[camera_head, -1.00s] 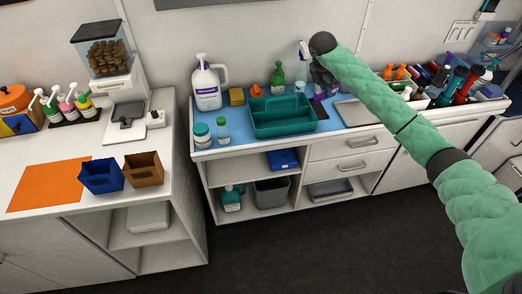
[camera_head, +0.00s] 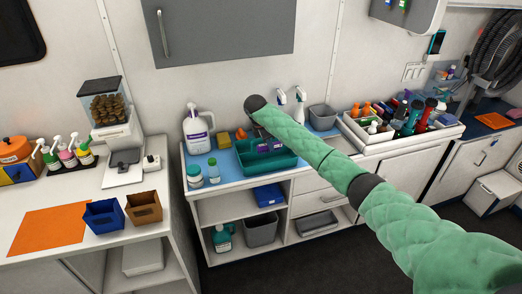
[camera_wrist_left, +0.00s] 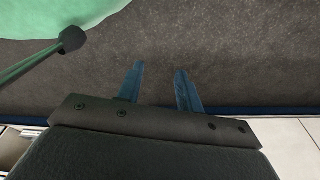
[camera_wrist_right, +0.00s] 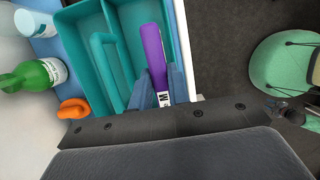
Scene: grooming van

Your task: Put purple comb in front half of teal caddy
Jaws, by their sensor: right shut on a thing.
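The teal caddy (camera_head: 285,164) stands on the blue-topped counter; it also shows in the right wrist view (camera_wrist_right: 75,30), with its handle along the middle. My right gripper (camera_wrist_right: 160,88) is shut on the purple comb (camera_wrist_right: 153,52). The comb lies over the caddy's compartment on the counter-edge side of the handle. I cannot tell how far it reaches below the rim. In the head view my right arm partly hides the gripper and caddy. My left gripper (camera_wrist_left: 158,90) is open and empty over the dark floor, and is outside the head view.
A green bottle (camera_wrist_right: 35,75) and an orange object (camera_wrist_right: 74,108) stand close behind the caddy. A white jug (camera_head: 197,132) and small bottles are left of it. A grey bin (camera_head: 322,117) and a full organizer tray (camera_head: 372,148) stand to the right.

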